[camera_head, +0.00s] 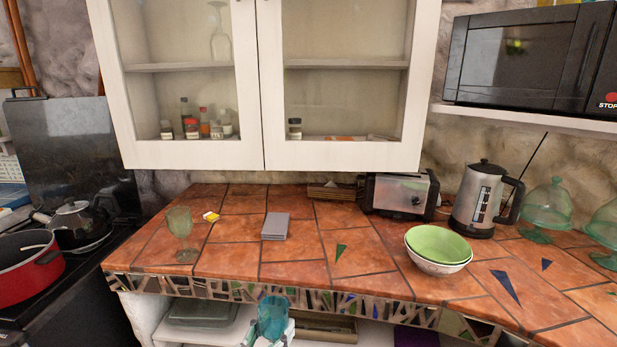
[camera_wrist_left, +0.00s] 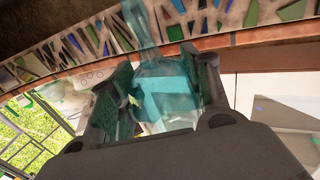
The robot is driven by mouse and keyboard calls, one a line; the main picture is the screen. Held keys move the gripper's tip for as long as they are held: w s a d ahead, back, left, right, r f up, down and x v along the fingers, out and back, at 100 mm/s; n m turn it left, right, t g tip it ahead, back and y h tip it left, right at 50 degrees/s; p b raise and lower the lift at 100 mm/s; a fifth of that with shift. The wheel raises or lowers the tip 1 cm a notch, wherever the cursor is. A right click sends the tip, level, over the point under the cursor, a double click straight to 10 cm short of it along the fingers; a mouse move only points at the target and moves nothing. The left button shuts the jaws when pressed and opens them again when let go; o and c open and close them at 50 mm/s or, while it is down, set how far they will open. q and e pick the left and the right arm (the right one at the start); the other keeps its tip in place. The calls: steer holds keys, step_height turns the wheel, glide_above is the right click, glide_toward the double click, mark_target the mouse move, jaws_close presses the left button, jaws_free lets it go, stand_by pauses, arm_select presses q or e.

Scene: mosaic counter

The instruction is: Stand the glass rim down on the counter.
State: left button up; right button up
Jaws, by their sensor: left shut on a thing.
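A teal see-through glass (camera_head: 272,313) is held in my left gripper (camera_head: 270,335), low in front of the counter's mosaic front edge. In the head view its wide bowl faces up, and its lower part is hidden or cut off. In the left wrist view the glass (camera_wrist_left: 166,92) sits between the two dark fingers (camera_wrist_left: 160,108), and its narrow part reaches toward the picture's top. The tiled counter (camera_head: 300,225) lies beyond and above the gripper. My right gripper is not in view.
A green bowl (camera_head: 438,244) stands at the right front, before a toaster (camera_head: 400,195) and kettle (camera_head: 485,200). The front middle is clear.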

arm_select(q)
steer(key=shift+a+f+n, duration=0.3)
steer(key=shift+a+f, duration=0.15)
steer(key=shift+s+a+r+t+y, duration=0.15)
steer(key=shift+r+t+y, duration=0.15)
steer(key=shift+r+y, duration=0.3)
step_height(320, 180, up, 14)
steer(key=w+d+n+y, duration=0.1)
steer(key=w+d, duration=0.1)
steer(key=shift+w+f, duration=0.2)
